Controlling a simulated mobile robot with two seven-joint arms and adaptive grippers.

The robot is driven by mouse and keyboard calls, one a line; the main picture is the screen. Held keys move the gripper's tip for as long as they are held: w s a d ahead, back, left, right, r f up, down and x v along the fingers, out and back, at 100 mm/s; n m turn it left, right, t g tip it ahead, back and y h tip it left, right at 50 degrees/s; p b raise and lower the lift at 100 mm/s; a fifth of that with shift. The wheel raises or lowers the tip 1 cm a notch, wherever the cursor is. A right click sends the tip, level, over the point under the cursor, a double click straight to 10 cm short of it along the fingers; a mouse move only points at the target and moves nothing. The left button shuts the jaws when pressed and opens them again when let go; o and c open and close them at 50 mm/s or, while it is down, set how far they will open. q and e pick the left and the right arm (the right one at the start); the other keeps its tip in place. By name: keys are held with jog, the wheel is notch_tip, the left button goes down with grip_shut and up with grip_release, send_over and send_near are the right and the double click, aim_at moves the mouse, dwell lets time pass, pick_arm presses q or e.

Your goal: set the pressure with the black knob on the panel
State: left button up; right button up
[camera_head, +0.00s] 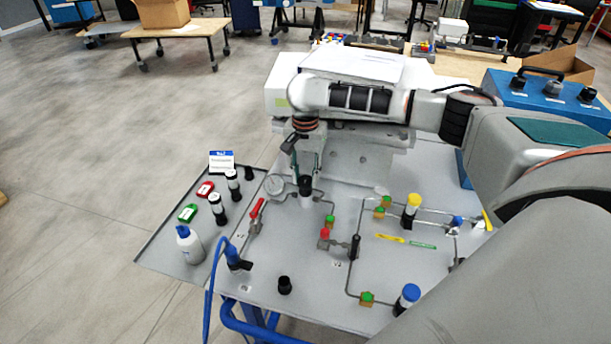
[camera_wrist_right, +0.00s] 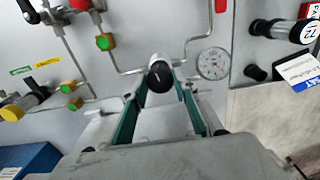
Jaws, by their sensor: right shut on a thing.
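The black knob (camera_head: 306,184) stands on the grey panel (camera_head: 310,265) near its back edge, just right of the round pressure gauge (camera_head: 275,185). My right gripper (camera_head: 305,177) reaches down to it from behind. In the right wrist view the knob (camera_wrist_right: 160,76) is a dark cap on a white body, between the two green-padded fingertips of my right gripper (camera_wrist_right: 161,79), which is shut on it. The gauge (camera_wrist_right: 213,63) has a white face there; its reading is too small to tell. My left gripper is not in view.
Pipes with green-topped fittings (camera_head: 367,298), a yellow-capped part (camera_head: 411,207) and a blue-capped part (camera_head: 407,297) stand right of the knob. A side shelf holds a white bottle (camera_head: 190,245) and black-and-white cylinders (camera_head: 217,208). A blue hose (camera_head: 212,282) hangs at the front.

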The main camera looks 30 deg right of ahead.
aim_at(305, 179)
jog(key=shift+m, duration=0.6)
jog(key=shift+w, duration=0.1)
jog(key=o, duration=1.1)
notch_tip(305, 179, up, 12)
dwell(0.3)
